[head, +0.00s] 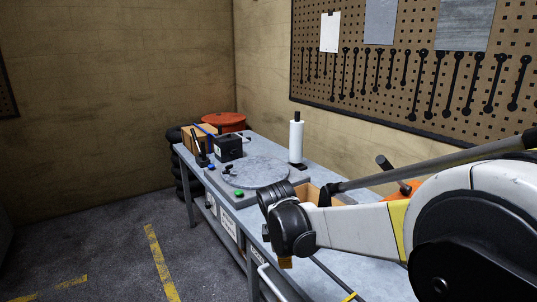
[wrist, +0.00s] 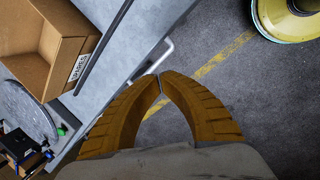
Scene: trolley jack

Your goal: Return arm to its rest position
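My arm (head: 360,228), white with a yellow band, reaches in from the right over the workbench (head: 375,273). My gripper (head: 286,263) hangs at its end near the bench's front edge; only a small orange part of it shows in the head view. In the wrist view my gripper's two orange ribbed fingers (wrist: 159,80) meet at the tips, with nothing visible between them. Floor and the bench's front rail show beyond them.
A wooden box (wrist: 46,47) sits on the bench. A turntable (head: 257,172), a white roll (head: 296,142) and a black box (head: 228,147) stand farther back. An orange object (head: 393,190) is partly hidden behind my arm. Open floor (head: 110,235) lies left of the bench.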

